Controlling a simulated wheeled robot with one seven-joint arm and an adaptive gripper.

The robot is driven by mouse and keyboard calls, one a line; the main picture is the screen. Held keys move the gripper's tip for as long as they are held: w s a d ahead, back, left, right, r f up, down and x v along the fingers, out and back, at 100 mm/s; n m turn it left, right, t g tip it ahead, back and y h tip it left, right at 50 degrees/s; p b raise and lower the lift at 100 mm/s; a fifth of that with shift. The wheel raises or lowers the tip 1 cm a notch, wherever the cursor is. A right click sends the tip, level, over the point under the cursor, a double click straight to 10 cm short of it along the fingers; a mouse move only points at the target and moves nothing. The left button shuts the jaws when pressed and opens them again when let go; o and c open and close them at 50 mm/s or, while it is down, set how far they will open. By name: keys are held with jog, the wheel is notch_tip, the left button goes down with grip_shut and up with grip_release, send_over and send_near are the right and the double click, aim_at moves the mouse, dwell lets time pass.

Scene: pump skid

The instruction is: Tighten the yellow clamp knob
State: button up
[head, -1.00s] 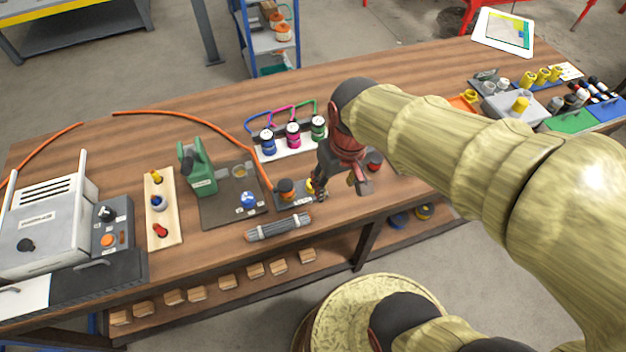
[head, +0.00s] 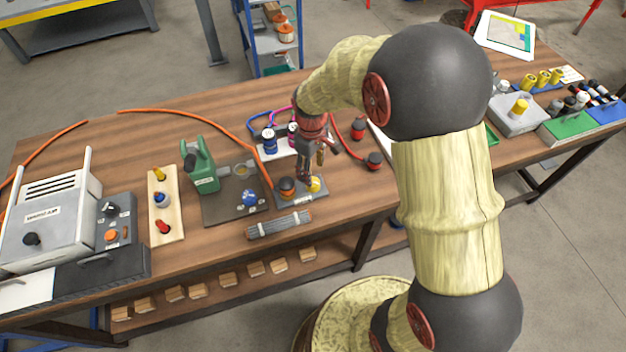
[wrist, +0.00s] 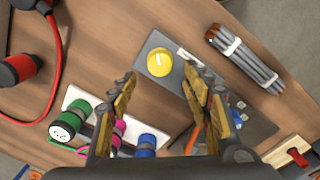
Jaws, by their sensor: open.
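The yellow clamp knob (head: 314,184) stands on a small grey plate (head: 302,197) near the front edge of the workbench. My gripper (head: 304,176) points down, just left of and behind the yellow knob in the head view. In the wrist view my gripper (wrist: 160,75) is open and empty, with the yellow knob beyond and between its fingertips, apart from both. The orange-and-black knob is hidden in the wrist view.
A bundle of grey rods (head: 279,224) lies in front of the plate. Coloured capped canisters with hoses (head: 269,141) stand behind my gripper. A green pump (head: 200,167) is to the left. A red-and-black fitting (head: 374,161) stands to the right.

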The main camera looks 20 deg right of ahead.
aim_at(313, 180)
notch_tip(313, 180, down, 6)
jog(key=shift+f+b, duration=0.1)
jog(key=shift+b, duration=0.65)
jog(key=shift+c, duration=1.1)
jog(key=c, duration=0.9)
jog(key=shift+c, duration=0.2)
